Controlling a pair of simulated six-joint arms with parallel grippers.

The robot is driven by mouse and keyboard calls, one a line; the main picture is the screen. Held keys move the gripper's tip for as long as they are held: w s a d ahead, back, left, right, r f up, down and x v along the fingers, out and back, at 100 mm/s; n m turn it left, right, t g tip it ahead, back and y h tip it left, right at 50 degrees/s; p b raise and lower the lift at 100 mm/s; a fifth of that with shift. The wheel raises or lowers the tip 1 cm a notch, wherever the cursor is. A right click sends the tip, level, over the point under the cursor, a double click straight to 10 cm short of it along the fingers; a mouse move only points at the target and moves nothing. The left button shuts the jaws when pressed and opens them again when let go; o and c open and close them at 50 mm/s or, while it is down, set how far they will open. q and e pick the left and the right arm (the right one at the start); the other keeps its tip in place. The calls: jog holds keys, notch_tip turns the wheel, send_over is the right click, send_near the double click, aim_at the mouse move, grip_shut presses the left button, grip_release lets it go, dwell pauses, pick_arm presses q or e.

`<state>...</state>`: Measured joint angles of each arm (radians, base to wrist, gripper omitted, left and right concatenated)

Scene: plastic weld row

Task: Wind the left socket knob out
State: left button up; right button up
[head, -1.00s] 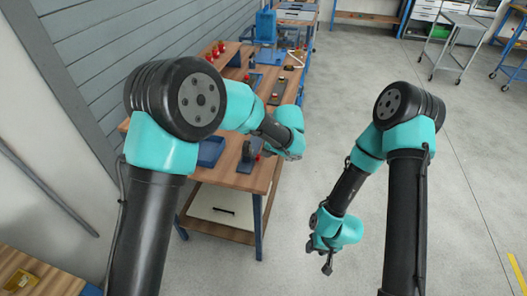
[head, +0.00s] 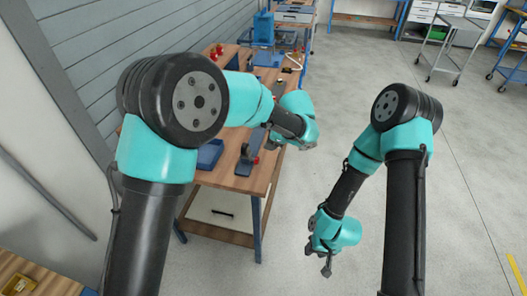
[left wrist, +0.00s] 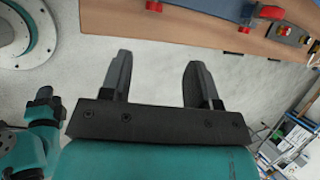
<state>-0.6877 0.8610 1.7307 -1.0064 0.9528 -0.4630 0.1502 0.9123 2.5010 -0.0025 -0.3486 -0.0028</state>
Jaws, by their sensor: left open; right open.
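Small red knobs show at the top of the left wrist view: one at the table edge (left wrist: 154,6), one on a blue part (left wrist: 270,12) and one on a grey block (left wrist: 285,30). I cannot tell which is the left socket knob. My right gripper (head: 327,266) is open and empty, low over the floor, away from the table.
The wooden workbench (head: 232,183) runs away along the grey wall. On it stand a blue tray (head: 210,153), red pieces (head: 214,52) at the back left and several fixtures. The floor (head: 345,100) right of the bench is clear. A grey cart (head: 460,45) stands far right.

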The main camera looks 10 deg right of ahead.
aim_at(258, 158)
pick_arm(q)
jog(key=w+d+m+g+y, duration=0.1)
jog(key=w+d+g, duration=0.2)
jog(key=w+g, duration=0.2)
jog(key=shift+w+r+y, duration=0.15)
jog(key=shift+w+y, duration=0.15)
jog(key=shift+w, duration=0.75)
jog(key=x, duration=1.7)
jog(key=shift+s+f, duration=0.15)
jog(key=shift+f, duration=0.05)
jog(key=c, duration=0.9)
